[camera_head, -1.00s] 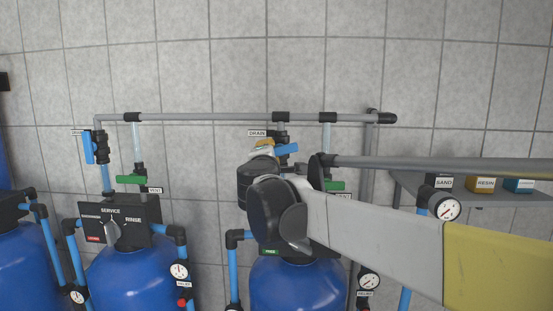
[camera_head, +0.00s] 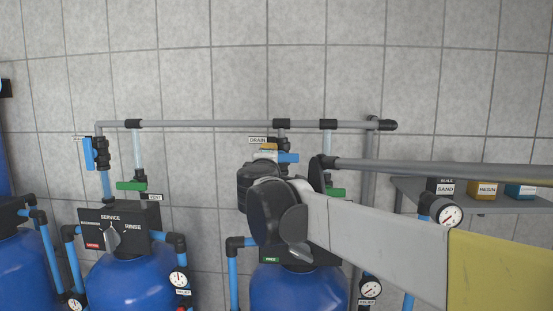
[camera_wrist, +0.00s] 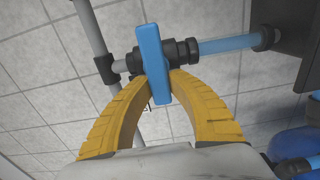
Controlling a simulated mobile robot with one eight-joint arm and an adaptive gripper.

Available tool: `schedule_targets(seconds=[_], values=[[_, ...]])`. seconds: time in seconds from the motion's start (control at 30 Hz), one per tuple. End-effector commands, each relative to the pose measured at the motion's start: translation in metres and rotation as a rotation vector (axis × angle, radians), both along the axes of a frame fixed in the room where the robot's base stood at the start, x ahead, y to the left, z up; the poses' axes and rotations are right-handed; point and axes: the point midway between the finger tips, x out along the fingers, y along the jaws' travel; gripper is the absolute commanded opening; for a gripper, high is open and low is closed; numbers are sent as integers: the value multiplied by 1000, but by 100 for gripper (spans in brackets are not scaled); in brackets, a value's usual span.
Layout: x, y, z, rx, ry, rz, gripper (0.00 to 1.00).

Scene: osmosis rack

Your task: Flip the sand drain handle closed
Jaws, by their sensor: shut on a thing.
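The blue drain handle (camera_head: 288,158) sits on a black valve under the grey overhead pipe, beside the DRAIN label (camera_head: 257,140). It lies level, crosswise to its vertical pipe. In the wrist view the handle (camera_wrist: 152,62) stands between the two yellow fingertips of my gripper (camera_wrist: 158,82), which are shut on it. The black valve body (camera_wrist: 180,53) is right behind it. In the head view my wrist hides the lower pipe and most of my fingers; only a yellow bit of the gripper (camera_head: 268,147) shows.
Another blue drain handle (camera_head: 88,153) hangs upright at the left. A green vent handle (camera_head: 131,186) is above the left blue tank (camera_head: 130,280). The grey pipe (camera_head: 210,124) runs along the tiled wall. A shelf (camera_head: 470,204) with small boxes is at the right.

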Motion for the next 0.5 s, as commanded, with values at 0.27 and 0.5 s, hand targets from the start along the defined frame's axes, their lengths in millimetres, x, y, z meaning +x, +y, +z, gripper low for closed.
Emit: schedule_targets(seconds=[0.27, 0.5], values=[[0, 0, 0, -1, 0, 0, 44], [-6, 1, 1, -1, 0, 1, 44]])
